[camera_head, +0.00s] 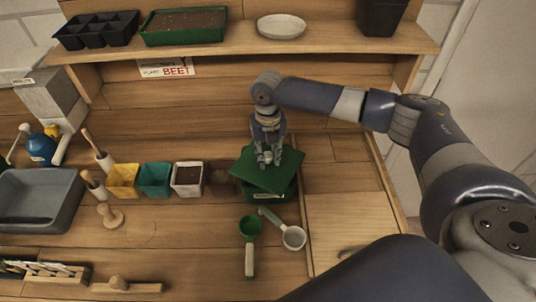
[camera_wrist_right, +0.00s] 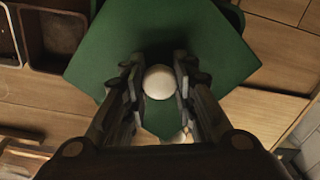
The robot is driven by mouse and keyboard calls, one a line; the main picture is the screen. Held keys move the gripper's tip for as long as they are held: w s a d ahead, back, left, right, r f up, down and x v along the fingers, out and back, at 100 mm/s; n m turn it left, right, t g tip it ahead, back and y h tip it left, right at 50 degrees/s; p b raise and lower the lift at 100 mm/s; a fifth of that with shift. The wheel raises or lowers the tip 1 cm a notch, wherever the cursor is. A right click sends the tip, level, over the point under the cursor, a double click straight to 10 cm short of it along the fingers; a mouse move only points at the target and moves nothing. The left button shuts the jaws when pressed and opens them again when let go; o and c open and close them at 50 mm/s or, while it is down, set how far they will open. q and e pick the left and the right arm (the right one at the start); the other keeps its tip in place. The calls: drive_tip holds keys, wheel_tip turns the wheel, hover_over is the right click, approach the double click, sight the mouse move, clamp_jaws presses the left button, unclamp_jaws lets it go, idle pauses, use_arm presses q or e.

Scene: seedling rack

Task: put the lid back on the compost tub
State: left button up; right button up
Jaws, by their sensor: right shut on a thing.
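The green square lid (camera_head: 287,176) is at the compost tub (camera_head: 266,198), in the middle right of the bench in the head view. The lid covers most of the tub's top and looks turned against its rim. I cannot tell whether it touches the rim. My right gripper (camera_head: 268,160) points down over the lid. In the right wrist view my right gripper (camera_wrist_right: 160,95) is shut on the lid's pale round knob (camera_wrist_right: 159,82). The lid (camera_wrist_right: 105,50) fills the upper middle there, and a dark green tub corner (camera_wrist_right: 233,14) shows behind it. My left gripper is out of view.
A row of small pots (camera_head: 154,180) stands close left of the tub. A green scoop (camera_head: 250,230) and a white scoop (camera_head: 293,237) lie in front. A pale board (camera_head: 350,225) lies to the right. The upper shelf (camera_head: 240,47) holds trays and a saucer (camera_head: 281,26).

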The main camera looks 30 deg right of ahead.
drive_tip(key=shift+p, duration=0.35)
drive_tip(key=shift+f+p, duration=0.15)
drive_tip(key=shift+p, duration=0.15)
idle(1.1)
drive_tip(key=shift+p, duration=0.35)
idle(0.5)
drive_tip(key=o, duration=1.1)
drive_tip(key=shift+o, duration=0.8)
drive_tip(key=o, duration=0.4)
